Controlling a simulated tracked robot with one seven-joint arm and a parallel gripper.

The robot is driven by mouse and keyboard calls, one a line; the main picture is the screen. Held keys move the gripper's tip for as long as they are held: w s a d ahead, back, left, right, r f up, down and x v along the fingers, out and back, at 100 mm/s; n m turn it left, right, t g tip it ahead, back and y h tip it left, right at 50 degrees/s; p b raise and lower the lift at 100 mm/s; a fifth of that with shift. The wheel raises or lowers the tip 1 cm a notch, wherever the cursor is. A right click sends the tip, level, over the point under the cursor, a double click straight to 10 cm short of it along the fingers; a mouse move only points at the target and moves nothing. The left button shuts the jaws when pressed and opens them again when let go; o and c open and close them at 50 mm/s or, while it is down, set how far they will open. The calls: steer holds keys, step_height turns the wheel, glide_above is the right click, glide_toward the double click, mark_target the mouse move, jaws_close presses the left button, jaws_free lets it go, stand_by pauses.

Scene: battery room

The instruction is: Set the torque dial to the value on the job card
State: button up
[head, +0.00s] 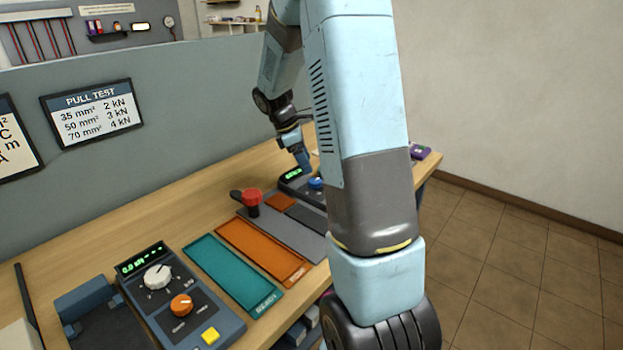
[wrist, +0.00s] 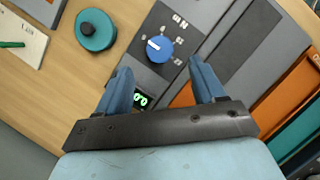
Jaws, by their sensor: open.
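The blue dial (wrist: 159,47) sits on a dark panel with small marks around it. Its white pointer line points toward the left in the wrist view. A green-lit display (wrist: 140,99) is beside it, its digits too small to read surely. In the head view the blue dial (head: 315,183) is partly behind my arm. My gripper (wrist: 160,75) is open, its two blue fingers apart and empty, with the dial just beyond and between them. My gripper (head: 303,163) is above the panel in the head view. A white card (wrist: 20,45) with a green pen lies at left; its writing is unreadable.
Another unit with a white dial (head: 157,276), an orange dial (head: 181,305) and a yellow button (head: 210,336) stands in front. Teal (head: 230,272) and orange (head: 262,252) trays and a red knob (head: 252,197) lie between. A teal round object (wrist: 95,30) is near the card.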

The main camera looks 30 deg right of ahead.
mark_target(315, 181)
steer(key=shift+x, duration=3.55)
steer(key=shift+c, duration=0.5)
